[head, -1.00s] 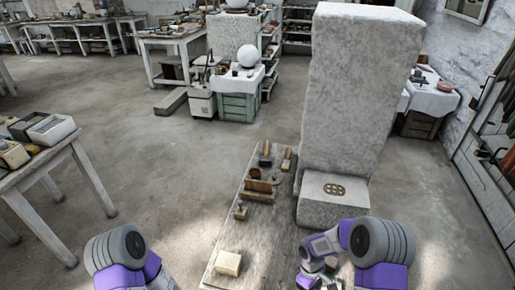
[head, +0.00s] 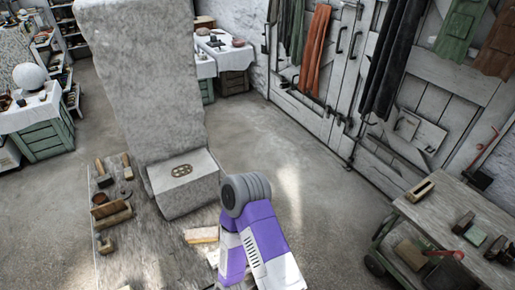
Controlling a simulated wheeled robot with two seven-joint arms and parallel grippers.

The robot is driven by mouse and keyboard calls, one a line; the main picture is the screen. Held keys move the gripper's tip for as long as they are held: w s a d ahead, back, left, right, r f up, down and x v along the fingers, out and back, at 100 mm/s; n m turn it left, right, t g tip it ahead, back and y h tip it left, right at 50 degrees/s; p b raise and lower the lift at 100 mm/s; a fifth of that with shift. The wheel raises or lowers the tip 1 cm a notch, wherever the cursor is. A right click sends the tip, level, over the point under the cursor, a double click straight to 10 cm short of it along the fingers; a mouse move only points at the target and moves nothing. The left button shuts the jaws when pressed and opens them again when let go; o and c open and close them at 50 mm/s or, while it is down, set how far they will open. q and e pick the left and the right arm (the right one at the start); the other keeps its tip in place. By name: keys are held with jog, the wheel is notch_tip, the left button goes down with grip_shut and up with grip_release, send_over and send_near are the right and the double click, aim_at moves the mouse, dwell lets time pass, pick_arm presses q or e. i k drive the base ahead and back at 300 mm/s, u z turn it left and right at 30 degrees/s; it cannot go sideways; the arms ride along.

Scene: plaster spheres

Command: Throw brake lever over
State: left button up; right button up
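No part is plainly a brake lever. A low wooden cart (head: 470,215) with a dark wheel stands at the lower right. I cannot tell which of these two is the lever. My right arm rises at the bottom middle, bent at the elbow, well left of the cart. Its gripper is not visible. My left arm and gripper are out of view.
A tall plaster block (head: 140,85) stands on a wooden board (head: 155,250) with brushes and tools, left of my arm. Bare floor (head: 315,215) lies between my arm and the cart. A plank door (head: 335,70) with hanging cloths closes the back right.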

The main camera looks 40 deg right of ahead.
aim_at(458, 255)
jog(key=z, duration=3.55)
jog(key=i, duration=1.2)
jog(key=u, duration=0.1)
